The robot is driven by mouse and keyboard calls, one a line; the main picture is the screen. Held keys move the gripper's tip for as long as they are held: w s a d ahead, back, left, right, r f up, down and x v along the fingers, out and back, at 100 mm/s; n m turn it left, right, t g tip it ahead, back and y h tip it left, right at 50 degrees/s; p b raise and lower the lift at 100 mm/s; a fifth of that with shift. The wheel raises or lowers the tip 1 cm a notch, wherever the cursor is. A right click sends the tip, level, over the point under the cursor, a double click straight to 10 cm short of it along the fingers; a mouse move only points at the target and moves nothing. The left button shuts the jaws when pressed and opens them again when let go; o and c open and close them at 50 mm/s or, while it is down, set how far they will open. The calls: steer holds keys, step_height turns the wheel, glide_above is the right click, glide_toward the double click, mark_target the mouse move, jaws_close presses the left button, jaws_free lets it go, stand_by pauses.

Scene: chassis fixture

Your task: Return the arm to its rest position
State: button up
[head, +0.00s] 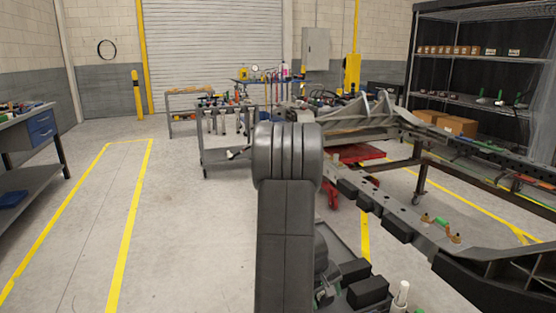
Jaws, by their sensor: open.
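My arm (286,215) rises from the bottom of the head view, upright and right of the middle. Its rounded dark grey joint (288,155) is at the top and hides part of what is behind it. The lower arm links show only partly beside the upright link. I cannot make out my gripper or its fingers; they are hidden behind the arm or outside the view.
A long chassis frame (400,214) runs along the right. A grey cart (228,157) stands behind my arm. A workbench (32,140) is at left and a shelf rack (480,57) at back right. The floor (185,230) left of my arm is clear.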

steer(key=shift+d+r+g+y+p, duration=0.15)
steer(key=shift+y+p, duration=0.3)
steer(key=shift+p, duration=1.2)
steer(key=shift+d+r+g+y+p, duration=0.2)
steer(key=shift+y+p, duration=0.25)
steer(key=shift+p, duration=1.2)
steer(key=shift+a+y+p, duration=0.2)
steer(key=shift+y+p, duration=0.1)
steer(key=shift+p, duration=0.4)
